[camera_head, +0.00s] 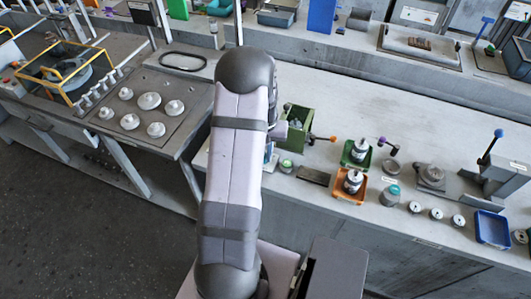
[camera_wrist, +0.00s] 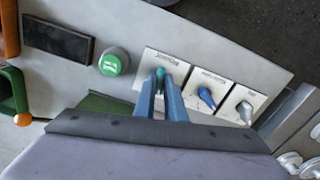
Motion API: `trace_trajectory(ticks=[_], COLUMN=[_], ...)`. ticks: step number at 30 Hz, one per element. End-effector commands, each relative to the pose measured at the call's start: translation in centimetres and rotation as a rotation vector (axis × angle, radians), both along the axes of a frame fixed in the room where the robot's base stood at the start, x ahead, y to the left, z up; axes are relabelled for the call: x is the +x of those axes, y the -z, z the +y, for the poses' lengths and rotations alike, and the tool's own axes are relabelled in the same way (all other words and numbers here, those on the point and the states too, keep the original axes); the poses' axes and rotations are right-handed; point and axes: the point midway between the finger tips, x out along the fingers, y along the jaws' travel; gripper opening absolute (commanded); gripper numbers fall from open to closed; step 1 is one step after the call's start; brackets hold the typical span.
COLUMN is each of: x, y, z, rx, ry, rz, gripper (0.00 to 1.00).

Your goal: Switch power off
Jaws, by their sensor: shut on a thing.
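In the wrist view, a pale panel carries three white labelled plates in a row. The nearest plate (camera_wrist: 150,58) bears a small teal switch lever (camera_wrist: 160,72). My gripper (camera_wrist: 161,84) has its blue fingers closed around that lever. The middle plate (camera_wrist: 218,82) has a blue lever (camera_wrist: 207,97), and the third plate (camera_wrist: 236,97) has a grey lever (camera_wrist: 245,112). Both are apart from my fingers. The label lettering is too small to read surely. In the head view my arm hides the switches and most of the gripper.
A round green button (camera_wrist: 113,62) and a dark display (camera_wrist: 57,40) sit left of the plates. Green (camera_head: 357,153) and orange (camera_head: 350,188) trays with parts stand to the right.

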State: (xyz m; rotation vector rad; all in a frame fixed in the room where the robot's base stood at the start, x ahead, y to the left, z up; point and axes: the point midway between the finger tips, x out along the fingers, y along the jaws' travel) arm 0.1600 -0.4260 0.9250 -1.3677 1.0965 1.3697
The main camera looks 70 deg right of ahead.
Motion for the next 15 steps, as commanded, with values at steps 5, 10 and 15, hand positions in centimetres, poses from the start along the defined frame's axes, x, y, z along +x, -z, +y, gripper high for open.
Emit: trace_trajectory(ticks=[5, 10, 15], x=[0.02, 0.01, 0.01], y=[-0.14, -0.16, -0.23], z=[-0.07, -0.08, -0.09], rx=[-0.002, -0.002, -0.002], ry=[-0.01, -0.021, -0.141], rz=[0.0, 0.0, -0.001], gripper=[0.0, 0.0, 0.0])
